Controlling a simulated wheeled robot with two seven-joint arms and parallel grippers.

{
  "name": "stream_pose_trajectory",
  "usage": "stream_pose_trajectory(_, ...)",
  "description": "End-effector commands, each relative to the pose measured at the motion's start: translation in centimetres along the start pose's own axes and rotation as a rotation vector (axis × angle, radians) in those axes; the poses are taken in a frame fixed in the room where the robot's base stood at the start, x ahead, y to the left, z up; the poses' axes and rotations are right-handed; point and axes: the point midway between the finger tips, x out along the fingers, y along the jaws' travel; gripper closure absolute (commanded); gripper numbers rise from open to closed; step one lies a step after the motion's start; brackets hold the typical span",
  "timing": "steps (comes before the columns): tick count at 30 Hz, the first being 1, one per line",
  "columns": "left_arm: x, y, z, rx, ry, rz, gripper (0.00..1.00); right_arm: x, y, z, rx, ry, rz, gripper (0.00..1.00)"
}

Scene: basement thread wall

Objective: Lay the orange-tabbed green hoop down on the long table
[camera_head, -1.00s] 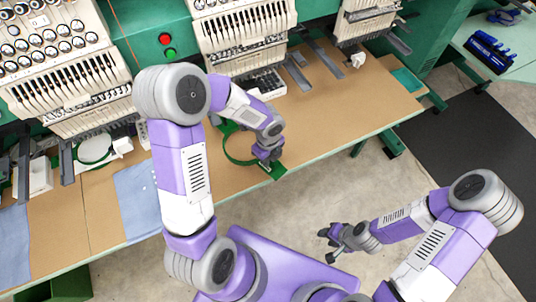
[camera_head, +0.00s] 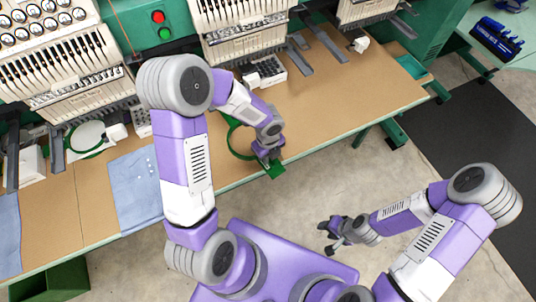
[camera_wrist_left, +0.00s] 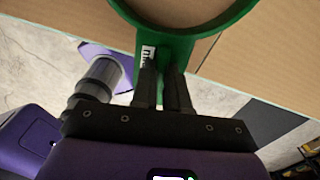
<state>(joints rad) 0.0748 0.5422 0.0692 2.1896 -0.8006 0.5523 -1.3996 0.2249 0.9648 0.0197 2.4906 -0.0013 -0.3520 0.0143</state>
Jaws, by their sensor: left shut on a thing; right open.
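My left gripper (camera_head: 268,157) is shut on a green hoop (camera_head: 231,140) by its green tab, over the front edge of the long table (camera_head: 330,100). In the left wrist view the fingers (camera_wrist_left: 162,78) pinch the tab beside a white label, and the green ring (camera_wrist_left: 190,28) curves away over the tan tabletop (camera_wrist_left: 255,45). My arm hides part of the ring in the head view. No orange shows on it, and I cannot tell whether it touches the table. My right gripper (camera_head: 332,233) is open and empty above the floor, off the table.
Embroidery machines (camera_head: 240,35) stand along the back of the table. Another green hoop (camera_head: 86,137) with a white inside lies at the left by a machine. Folded blue cloth (camera_head: 135,188) lies left of my arm. The tabletop right of my left gripper is mostly bare.

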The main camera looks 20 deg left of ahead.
Motion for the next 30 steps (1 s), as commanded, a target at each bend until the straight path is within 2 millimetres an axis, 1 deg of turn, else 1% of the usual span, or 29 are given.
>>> stream_pose_trajectory(11,0.05,-0.03,0.02,0.000,-0.001,-0.001,1.00,0.03,0.01,-0.01,0.000,0.000,0.000,0.57)
stream_pose_trajectory(19,0.52,-0.02,0.02,0.000,-0.001,-0.001,1.00,0.36,0.13,-0.03,0.000,0.000,0.000,0.57)
stream_pose_trajectory(20,0.45,-0.02,0.02,0.000,-0.001,-0.001,0.81,0.30,0.11,-0.03,0.000,0.000,0.000,0.57)
stream_pose_trajectory(24,0.42,-0.02,0.02,0.000,-0.001,-0.001,0.60,0.27,0.10,-0.03,0.000,0.000,0.000,0.57)
stream_pose_trajectory(25,0.42,-0.02,0.02,0.000,0.000,-0.001,0.56,0.27,0.10,-0.03,0.000,0.000,0.000,0.57)
stream_pose_trajectory(30,0.42,-0.01,0.01,0.000,0.000,-0.001,0.56,0.27,0.10,-0.02,0.000,0.000,0.000,0.57)
